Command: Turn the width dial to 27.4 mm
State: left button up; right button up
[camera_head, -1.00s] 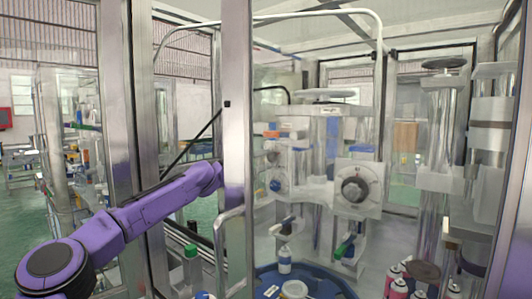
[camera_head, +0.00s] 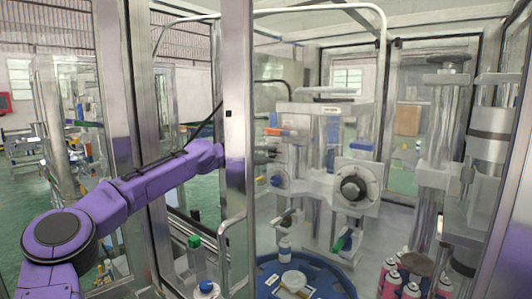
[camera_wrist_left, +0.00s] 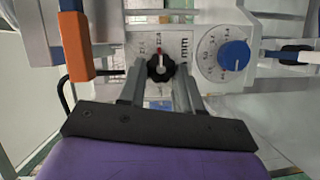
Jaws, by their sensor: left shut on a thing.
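In the left wrist view, a black lobed knob (camera_wrist_left: 160,68) with a red mark above it sits on a white scale plate (camera_wrist_left: 176,45) with printed numbers and "mm". My left gripper (camera_wrist_left: 161,70) has one finger on each side of this knob and is shut on it. The exact reading is too small to tell. In the head view, my left arm passes behind a metal post, and the gripper (camera_head: 264,153) is mostly hidden beside the machine. My right gripper is not in view.
A blue dial (camera_wrist_left: 234,55) with a round number scale is right of the knob. An orange block (camera_wrist_left: 76,45) stands close on the left. In the head view, a larger black dial (camera_head: 353,188) is on the machine's front. The metal post (camera_head: 236,130) crosses before my arm.

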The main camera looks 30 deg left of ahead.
pick_arm(q)
jog(key=shift+d+f, duration=0.1)
jog(key=shift+f, duration=0.2)
jog(key=o, duration=1)
jog(key=shift+o, duration=0.2)
jog(key=shift+s+r, duration=0.1)
jog(key=shift+r, duration=0.1)
jog(key=shift+s, duration=0.1)
jog(key=b+v, duration=0.6)
jog(key=v, duration=0.4)
jog(key=shift+s, duration=0.15)
